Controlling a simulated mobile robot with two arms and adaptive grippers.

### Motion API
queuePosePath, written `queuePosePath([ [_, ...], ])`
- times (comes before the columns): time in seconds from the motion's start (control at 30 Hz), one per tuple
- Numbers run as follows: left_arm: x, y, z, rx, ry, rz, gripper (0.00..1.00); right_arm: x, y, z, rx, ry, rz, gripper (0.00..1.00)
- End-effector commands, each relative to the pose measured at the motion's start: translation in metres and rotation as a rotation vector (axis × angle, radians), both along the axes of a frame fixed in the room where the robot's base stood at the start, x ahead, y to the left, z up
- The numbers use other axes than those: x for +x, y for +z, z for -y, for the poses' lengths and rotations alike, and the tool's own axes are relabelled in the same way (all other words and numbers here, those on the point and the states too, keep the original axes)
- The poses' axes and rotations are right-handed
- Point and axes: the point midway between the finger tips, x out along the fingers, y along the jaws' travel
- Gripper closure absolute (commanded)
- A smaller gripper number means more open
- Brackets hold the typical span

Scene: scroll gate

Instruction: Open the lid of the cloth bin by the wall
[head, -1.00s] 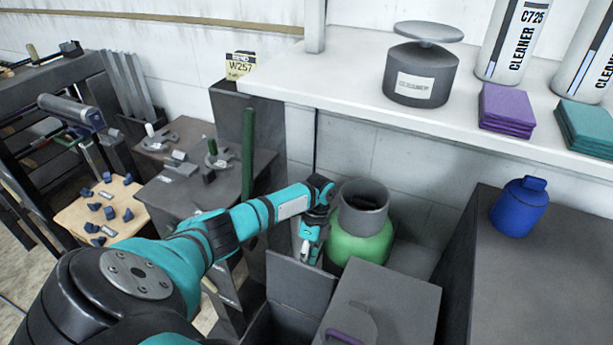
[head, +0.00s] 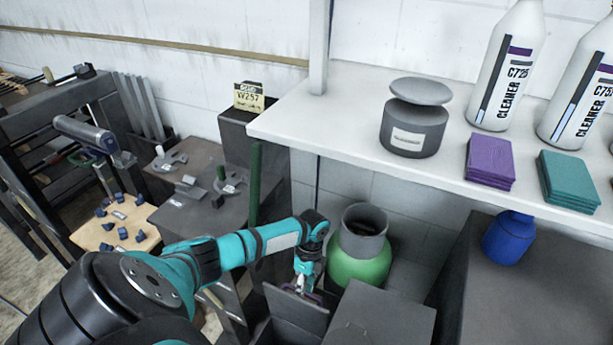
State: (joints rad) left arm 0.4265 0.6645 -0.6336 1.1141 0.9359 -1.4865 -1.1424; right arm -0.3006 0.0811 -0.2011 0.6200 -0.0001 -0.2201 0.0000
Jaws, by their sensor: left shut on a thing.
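The dark grey bin (head: 268,331) stands low at the bottom centre, partly cut off by the picture edge. Its flat grey lid panel (head: 297,312) is raised and tilted, with a dark opening below it. My left gripper (head: 306,287) is at the panel's top edge, shut on a small dark purplish handle that its fingers mostly hide. Beside it on the right is another flat grey top (head: 390,318), also cut off below. My right gripper is out of view.
A green canister (head: 360,262) with a grey collar stands just behind the gripper. A white shelf (head: 330,125) above it holds a grey pot, cleaner bottles and folded cloths. A dark cabinet (head: 520,300) with a blue container (head: 508,238) is at right.

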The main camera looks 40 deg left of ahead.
Motion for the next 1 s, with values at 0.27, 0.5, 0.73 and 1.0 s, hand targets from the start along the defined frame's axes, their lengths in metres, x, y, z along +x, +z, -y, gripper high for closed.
queuePosePath([
  [0.27,-0.001,-0.001,0.001,-0.002,0.0,0.001,1.0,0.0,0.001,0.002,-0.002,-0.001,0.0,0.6],
  [0.5,-0.001,-0.001,0.001,-0.001,-0.001,0.0,0.77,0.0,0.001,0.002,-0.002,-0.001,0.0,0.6],
  [0.73,0.001,0.004,0.0,-0.002,0.0,0.003,0.77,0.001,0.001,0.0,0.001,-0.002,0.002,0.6],
  [1.0,0.014,0.05,-0.003,-0.002,-0.001,0.006,0.77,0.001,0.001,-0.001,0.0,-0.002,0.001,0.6],
])
